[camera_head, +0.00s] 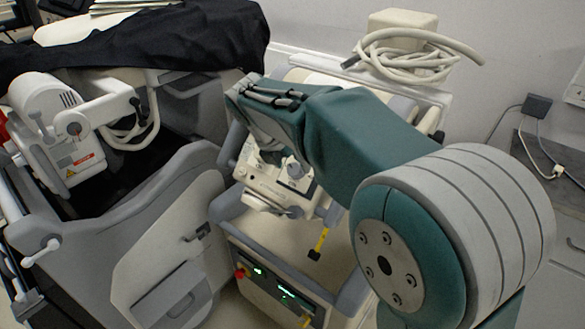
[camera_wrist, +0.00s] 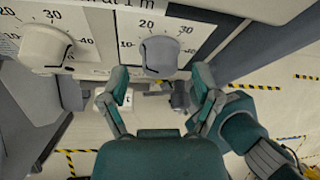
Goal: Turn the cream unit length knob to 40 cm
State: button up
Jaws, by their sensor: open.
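In the wrist view, the cream unit's panel (camera_wrist: 108,38) has two round pale knobs with printed scales up to 40. The knob in front of my gripper (camera_wrist: 160,55) has a dark mark on its left side, toward 10. The other knob (camera_wrist: 45,46) is at the left, with a dark mark on its right side, toward 40. No word naming either knob is readable. My gripper (camera_wrist: 160,88) is open, its fingertips apart on either side below the nearer knob, holding nothing. In the head view, the cream unit (camera_head: 275,185) is partly hidden by my arm.
A coiled pale hose (camera_head: 410,60) lies behind my arm. A yellow-handled part (camera_head: 318,243) hangs below the unit.

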jog(key=shift+x, duration=0.85)
jog(key=shift+a, duration=0.1)
jog(key=shift+a, duration=0.1)
jog(key=c, duration=0.4)
grip_shut()
